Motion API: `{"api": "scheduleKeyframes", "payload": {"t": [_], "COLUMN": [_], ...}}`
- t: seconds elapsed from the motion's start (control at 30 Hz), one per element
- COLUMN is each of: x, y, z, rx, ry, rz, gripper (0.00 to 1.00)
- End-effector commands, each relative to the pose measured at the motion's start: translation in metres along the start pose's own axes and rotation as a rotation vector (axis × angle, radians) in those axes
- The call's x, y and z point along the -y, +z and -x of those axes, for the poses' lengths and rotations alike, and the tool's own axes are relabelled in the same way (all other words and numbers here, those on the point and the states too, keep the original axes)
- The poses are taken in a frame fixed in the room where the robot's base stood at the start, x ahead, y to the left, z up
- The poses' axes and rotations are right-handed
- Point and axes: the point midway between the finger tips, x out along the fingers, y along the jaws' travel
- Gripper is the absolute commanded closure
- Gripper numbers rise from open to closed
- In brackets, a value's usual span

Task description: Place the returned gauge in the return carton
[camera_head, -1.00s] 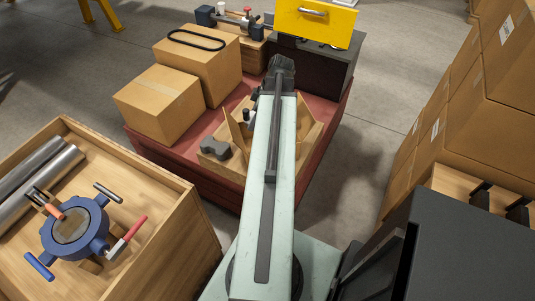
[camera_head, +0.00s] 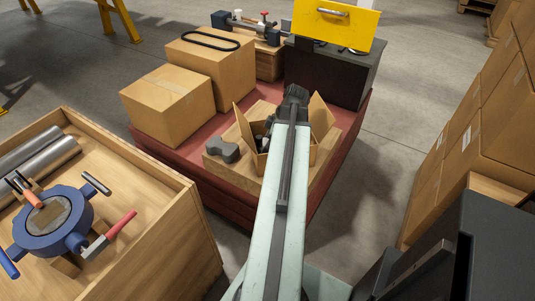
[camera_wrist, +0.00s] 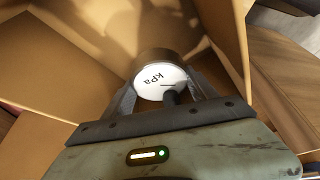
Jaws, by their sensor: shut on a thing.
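The gauge (camera_wrist: 158,78) has a round white dial marked kPa and a dark body. In the wrist view my gripper (camera_wrist: 163,84) is shut on it, one finger at each side. Cardboard walls of the open return carton (camera_wrist: 55,65) surround the gauge, so it is at or inside the carton's mouth; its height above the bottom is hard to tell. In the head view the carton (camera_head: 313,155) stands with flaps raised on a wooden board. My arm covers much of the carton there, and my fingertips are hidden.
A grey part (camera_head: 223,150) lies on the board left of the carton. Closed boxes (camera_head: 168,105) stand behind it on the red platform (camera_head: 190,185). A wooden crate (camera_head: 150,235) with a blue valve is at left.

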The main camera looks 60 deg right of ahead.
Motion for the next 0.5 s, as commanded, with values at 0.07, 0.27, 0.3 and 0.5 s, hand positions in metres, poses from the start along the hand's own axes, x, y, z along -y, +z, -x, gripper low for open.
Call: {"api": "scheduleKeyframes", "payload": {"t": [0.07, 0.27, 0.3, 0.5], "x": [0.0, 0.0, 0.0, 0.0], "y": [0.009, 0.013, 0.013, 0.013], "z": [-0.022, -0.033, -0.032, -0.035], "rx": [0.0, 0.0, 0.0, 0.0], "ry": [0.0, 0.0, 0.0, 0.0], "rz": [0.0, 0.001, 0.001, 0.001], "gripper": [0.94, 0.94, 0.94, 0.94]}}
